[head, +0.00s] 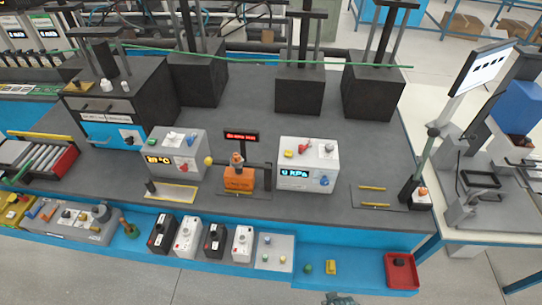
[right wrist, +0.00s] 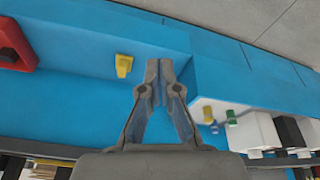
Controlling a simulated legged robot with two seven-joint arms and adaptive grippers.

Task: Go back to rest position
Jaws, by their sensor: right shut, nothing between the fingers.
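My right gripper (right wrist: 160,70) is shut and empty in the right wrist view, its fingertips together over the blue front shelf. In the head view only a small part of my right gripper (head: 342,299) shows at the bottom edge, in front of the shelf. My left gripper is in neither view. Black and white battery-like boxes (head: 188,237) stand upright in a row on the blue shelf (head: 350,258). Some of the white boxes (right wrist: 252,131) also show at the right of the right wrist view.
A yellow block (head: 331,267), a green knob (head: 308,268) and a red tray (head: 402,258) sit at the shelf's right. Grey instrument boxes (head: 308,180) and an orange device (head: 239,180) stand on the dark bench (head: 330,225). A monitor (head: 481,68) stands at right.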

